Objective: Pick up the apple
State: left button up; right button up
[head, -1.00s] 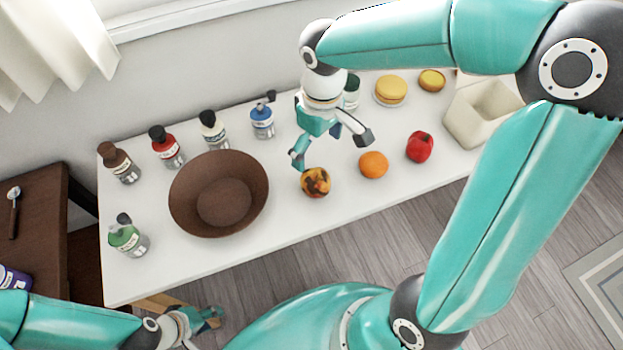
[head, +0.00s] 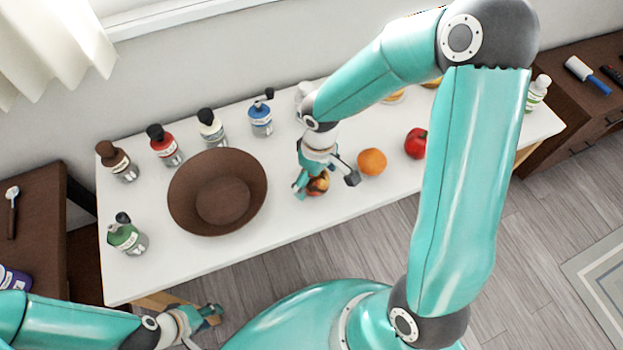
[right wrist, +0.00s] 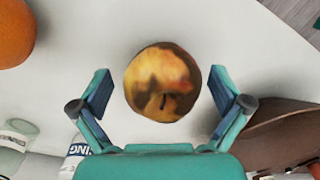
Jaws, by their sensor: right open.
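The apple, a mottled yellow and dark red-brown fruit with a short stem, lies on the white table; it shows in the head view (head: 318,183) and in the right wrist view (right wrist: 162,80). My right gripper (head: 327,184) is open above it, with one finger on each side. In the right wrist view, gaps show between the apple and both fingers of the gripper (right wrist: 162,88). In the head view the gripper partly hides the apple. My left gripper (head: 212,316) is low, off the table's front edge; its jaws are too small to judge.
A brown bowl (head: 218,192) stands left of the apple. An orange (head: 372,161) and a red fruit (head: 414,143) lie to its right. Several bottles, including a blue-labelled one (head: 261,119), stand along the back. The white table (head: 290,222) is clear in front.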

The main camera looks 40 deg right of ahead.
jog(key=c, duration=1.3)
jog(key=shift+c, duration=0.2)
